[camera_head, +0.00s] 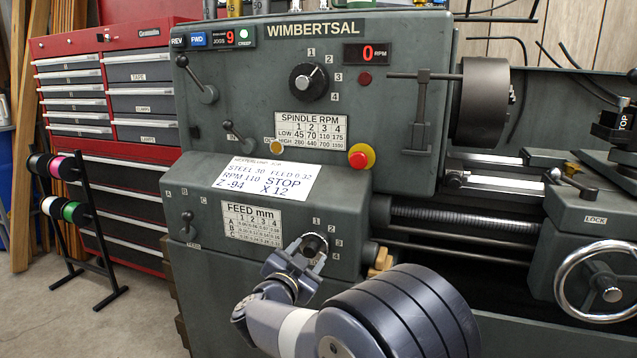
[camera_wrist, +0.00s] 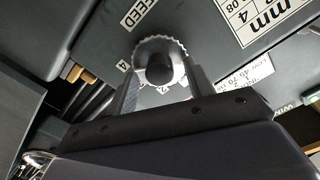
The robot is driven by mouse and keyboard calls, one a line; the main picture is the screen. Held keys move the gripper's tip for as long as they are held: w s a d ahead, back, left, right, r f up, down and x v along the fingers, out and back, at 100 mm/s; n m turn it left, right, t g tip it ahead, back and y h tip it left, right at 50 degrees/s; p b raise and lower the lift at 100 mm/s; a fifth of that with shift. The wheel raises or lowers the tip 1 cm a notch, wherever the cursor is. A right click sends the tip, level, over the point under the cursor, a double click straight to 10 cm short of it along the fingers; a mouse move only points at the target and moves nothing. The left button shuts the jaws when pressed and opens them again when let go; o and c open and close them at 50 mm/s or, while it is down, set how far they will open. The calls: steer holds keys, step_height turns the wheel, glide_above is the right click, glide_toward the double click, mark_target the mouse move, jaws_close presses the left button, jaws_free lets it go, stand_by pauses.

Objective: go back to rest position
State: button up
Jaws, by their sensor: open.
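My gripper (camera_head: 308,257) is at the feed selector knob (camera_head: 315,242) on the lower front of the green-grey lathe (camera_head: 240,115). In the wrist view the gripper (camera_wrist: 163,84) is open, with one finger on each side of the knob (camera_wrist: 158,66). The knob has a ridged light rim and a dark centre. Whether either finger touches it I cannot tell. My arm reaches up from the bottom of the head view.
A note sheet (camera_head: 266,178) lies on the sloped ledge above the feed plate (camera_head: 252,223). A red stop button (camera_head: 358,157), levers and the chuck (camera_head: 481,103) stick out nearby. A handwheel (camera_head: 600,282) is at right. A red tool chest (camera_head: 110,130) and spool rack (camera_head: 92,225) stand left. Floor at lower left is clear.

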steer(key=shift+n, duration=1.3)
steer(key=shift+f, duration=0.1)
